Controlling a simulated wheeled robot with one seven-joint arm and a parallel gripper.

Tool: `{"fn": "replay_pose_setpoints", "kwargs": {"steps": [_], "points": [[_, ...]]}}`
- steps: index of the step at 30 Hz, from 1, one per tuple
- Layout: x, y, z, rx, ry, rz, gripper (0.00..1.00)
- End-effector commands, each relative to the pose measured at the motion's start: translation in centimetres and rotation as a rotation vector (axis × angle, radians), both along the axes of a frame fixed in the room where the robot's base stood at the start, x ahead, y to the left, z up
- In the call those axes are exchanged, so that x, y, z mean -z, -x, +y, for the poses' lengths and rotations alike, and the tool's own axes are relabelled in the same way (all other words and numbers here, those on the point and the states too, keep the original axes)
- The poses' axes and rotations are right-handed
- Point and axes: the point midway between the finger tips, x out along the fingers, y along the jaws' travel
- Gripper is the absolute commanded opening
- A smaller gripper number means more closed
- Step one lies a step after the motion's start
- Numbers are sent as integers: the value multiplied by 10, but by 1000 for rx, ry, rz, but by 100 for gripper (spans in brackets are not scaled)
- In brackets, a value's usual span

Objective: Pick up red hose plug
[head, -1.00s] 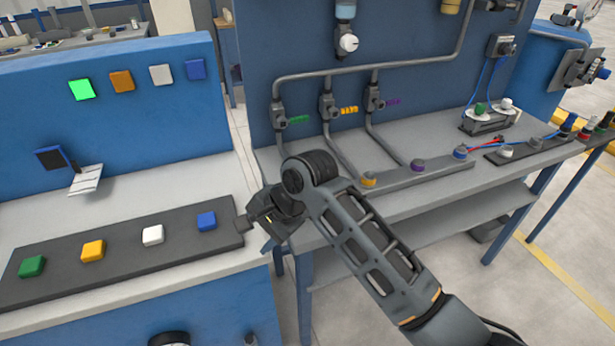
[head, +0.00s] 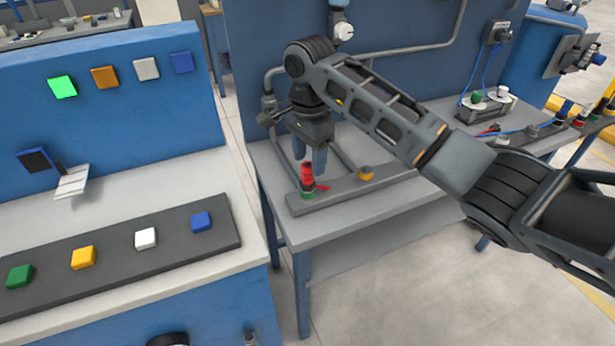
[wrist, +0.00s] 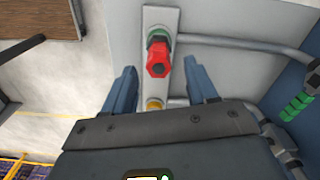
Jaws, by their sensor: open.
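The red hose plug (head: 307,177) stands upright on a green fitting (head: 308,195) at the left end of the grey rail (head: 335,191) on the pipe bench. In the wrist view the red plug (wrist: 158,58) shows beyond and between the fingertips, near the top. My gripper (head: 311,170) points down just above the plug, with its fingers apart and nothing held. In the wrist view my gripper (wrist: 160,75) has one blue finger on each side. I cannot tell whether a finger touches the plug.
A yellow fitting (head: 366,173) sits on the rail to the right of the plug. Grey pipes (head: 342,158) run behind the rail. The button bench (head: 170,255) stands to the left, across a gap. Blue and red hoses lie toward the right end.

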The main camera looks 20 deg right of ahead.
Motion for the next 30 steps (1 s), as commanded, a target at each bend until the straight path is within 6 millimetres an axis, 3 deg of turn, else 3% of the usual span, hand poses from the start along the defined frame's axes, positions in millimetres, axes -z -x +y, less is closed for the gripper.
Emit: {"fn": "replay_pose_setpoints", "kwargs": {"steps": [7,17,30], "points": [[34,2,3,0,1,3,57],[42,2,4,-1,-1,0,57],[41,2,4,-2,-1,0,15]]}}
